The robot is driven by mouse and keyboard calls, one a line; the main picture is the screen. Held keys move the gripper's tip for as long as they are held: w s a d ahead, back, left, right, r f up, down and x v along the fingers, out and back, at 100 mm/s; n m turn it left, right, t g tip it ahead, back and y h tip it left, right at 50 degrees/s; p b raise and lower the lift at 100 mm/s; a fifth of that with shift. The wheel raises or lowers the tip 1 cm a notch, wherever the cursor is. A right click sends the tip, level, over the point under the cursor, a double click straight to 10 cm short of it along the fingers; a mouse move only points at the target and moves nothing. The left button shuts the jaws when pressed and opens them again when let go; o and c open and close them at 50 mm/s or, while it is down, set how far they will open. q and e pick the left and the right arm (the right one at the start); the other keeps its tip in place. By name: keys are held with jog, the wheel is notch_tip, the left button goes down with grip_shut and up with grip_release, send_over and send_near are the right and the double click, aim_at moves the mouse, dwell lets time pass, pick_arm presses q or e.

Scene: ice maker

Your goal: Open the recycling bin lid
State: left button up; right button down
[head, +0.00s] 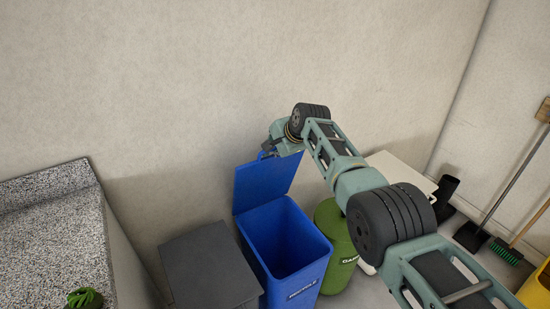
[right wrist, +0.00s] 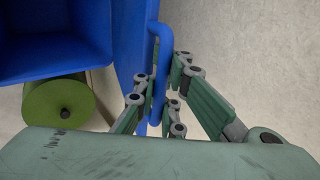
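The blue recycling bin (head: 296,284) stands against the wall with its mouth open and its inside empty. Its blue lid (head: 262,184) is raised, standing steeply up at the back near the wall. The right wrist view shows the lid's edge (right wrist: 130,40) and the lid's bar handle (right wrist: 161,65). My right gripper (right wrist: 160,92) has its fingers on both sides of this handle and looks closed around it. In the head view my right gripper (head: 270,150) is at the lid's top edge, partly hidden by my wrist. My left gripper is in neither view.
A dark grey bin (head: 208,268) stands left of the blue one, and a green round bin (head: 336,238) stands close on its right. A speckled counter (head: 50,235) is at the left. Brooms (head: 515,160) lean at the right wall.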

jog(key=shift+w+d+r, duration=0.1)
jog(key=shift+w+r, duration=0.3)
jog(key=shift+r, duration=0.3)
jog(key=c, duration=2.5)
grip_release()
jog(key=o, duration=0.5)
jog(key=shift+s+d+r, duration=0.1)
jog(key=shift+s+r, duration=0.05)
jog(key=shift+s, duration=0.25)
jog(key=shift+f, duration=0.2)
jog(key=v, duration=1.2)
jog(key=shift+s, duration=0.1)
